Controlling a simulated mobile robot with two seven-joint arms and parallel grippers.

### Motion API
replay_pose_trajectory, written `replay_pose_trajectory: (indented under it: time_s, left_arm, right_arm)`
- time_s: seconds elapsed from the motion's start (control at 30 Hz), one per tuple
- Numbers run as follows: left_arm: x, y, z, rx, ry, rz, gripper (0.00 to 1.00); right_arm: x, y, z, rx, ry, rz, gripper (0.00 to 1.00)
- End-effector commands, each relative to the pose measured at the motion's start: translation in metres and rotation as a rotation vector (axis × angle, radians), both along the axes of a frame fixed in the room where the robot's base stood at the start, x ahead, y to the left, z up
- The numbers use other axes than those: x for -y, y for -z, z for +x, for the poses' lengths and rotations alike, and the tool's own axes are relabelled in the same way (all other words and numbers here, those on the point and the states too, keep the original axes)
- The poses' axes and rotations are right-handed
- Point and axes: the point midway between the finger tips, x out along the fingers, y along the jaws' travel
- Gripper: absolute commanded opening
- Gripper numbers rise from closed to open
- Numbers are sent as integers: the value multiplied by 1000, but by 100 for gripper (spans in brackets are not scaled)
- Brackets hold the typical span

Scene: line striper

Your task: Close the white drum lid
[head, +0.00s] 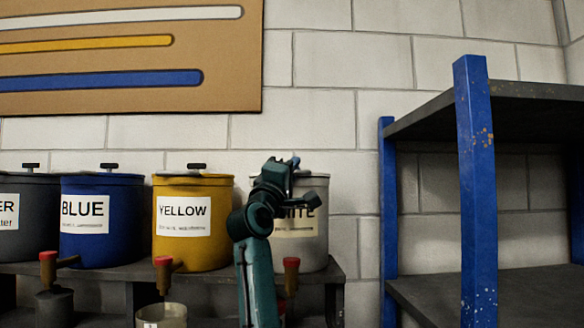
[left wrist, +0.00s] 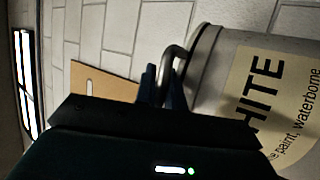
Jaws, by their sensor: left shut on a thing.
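The white drum (head: 309,248) stands at the right end of the drum shelf, partly hidden behind my left arm. In the left wrist view the drum (left wrist: 220,90) appears sideways, with a label reading "WHITE". Its lid (head: 316,175) shows as a thin rim at the drum's top; I cannot tell if it is fully seated. My left gripper (head: 293,163) is at the lid's top. In the left wrist view its fingers (left wrist: 161,88) are shut on the lid's grey curved handle (left wrist: 172,58). My right gripper is in neither view.
The yellow drum (head: 184,250), blue drum (head: 85,245) and a dark drum (head: 22,248) stand left on the dark shelf (head: 120,270), lids on. Red-handled taps are below. A blue-posted rack (head: 475,180) stands right. A striped board (head: 230,70) hangs above.

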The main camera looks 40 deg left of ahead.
Motion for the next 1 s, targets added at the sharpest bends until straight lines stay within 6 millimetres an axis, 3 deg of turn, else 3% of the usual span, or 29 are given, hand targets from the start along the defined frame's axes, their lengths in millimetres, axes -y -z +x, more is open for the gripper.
replay_pose_trajectory:
  time_s: [0.43, 0.47, 0.7, 1.0]
  left_arm:
    - [6, -3, -4, 16, 8, 7, 0]
    - [6, -3, -4, 16, 8, 7, 11]
    - [4, -3, -3, 14, 6, 5, 31]
    - [2, -4, -2, 9, 4, 3, 32]
  right_arm:
    - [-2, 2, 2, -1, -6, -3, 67]
    - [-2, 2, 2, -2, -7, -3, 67]
    - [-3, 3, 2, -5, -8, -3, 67]
    - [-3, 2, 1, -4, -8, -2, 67]
